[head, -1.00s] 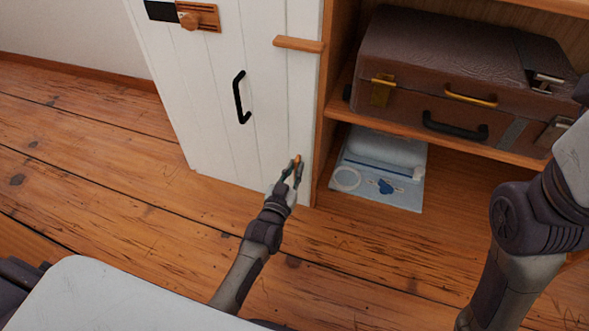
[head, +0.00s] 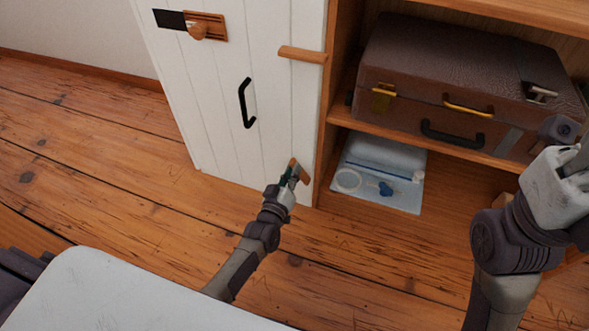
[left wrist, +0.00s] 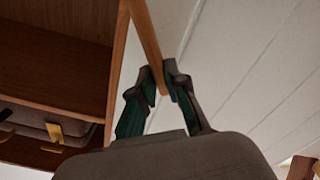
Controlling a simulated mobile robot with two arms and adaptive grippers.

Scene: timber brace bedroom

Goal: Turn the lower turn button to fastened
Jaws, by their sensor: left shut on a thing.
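The lower turn button (head: 304,177) is a small wooden bar low on the white door (head: 215,100), near its right edge. It slants, with its lower end toward the cabinet frame. My left gripper (head: 292,172) is at the button and hides part of it. In the left wrist view the fingers (left wrist: 160,88) are shut on the end of the wooden bar (left wrist: 146,42). The upper turn button (head: 302,55) lies level across the door's edge. My right gripper (head: 572,160) is at the right edge, its fingers unclear.
A brown suitcase (head: 450,85) lies on the shelf (head: 400,131) right of the door. A pale blue packet (head: 380,172) lies below it. The door carries a black handle (head: 247,103) and a wooden latch with a knob (head: 205,27). Wooden floor (head: 120,180) is open at left.

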